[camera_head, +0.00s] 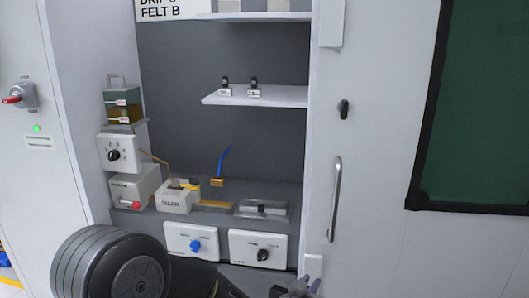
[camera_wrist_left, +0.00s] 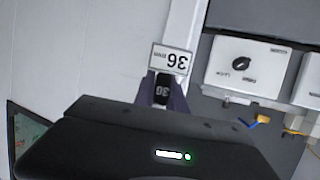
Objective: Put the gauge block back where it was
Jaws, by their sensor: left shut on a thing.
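My left gripper (camera_head: 296,287) is low at the bottom edge of the head view, in front of the cabinet's right edge. In the left wrist view my left gripper (camera_wrist_left: 161,92) has purple fingers shut around a black gauge block (camera_wrist_left: 163,88) marked 36. A white plate reading 36 mm (camera_wrist_left: 170,58), upside down in this view, is close beyond the block. Two small black pieces, a left one (camera_head: 225,84) and a right one (camera_head: 254,83), stand with white tags on the middle shelf (camera_head: 285,97). My right gripper is not in view.
The lower counter holds a beige machine (camera_head: 174,200), a clear tray (camera_head: 249,213) and a blue-handled tool (camera_head: 223,166). Below are a blue-knob panel (camera_head: 177,238) and a black-knob panel (camera_head: 247,244). The middle shelf is bare at its right. A door handle (camera_head: 335,198) is at right.

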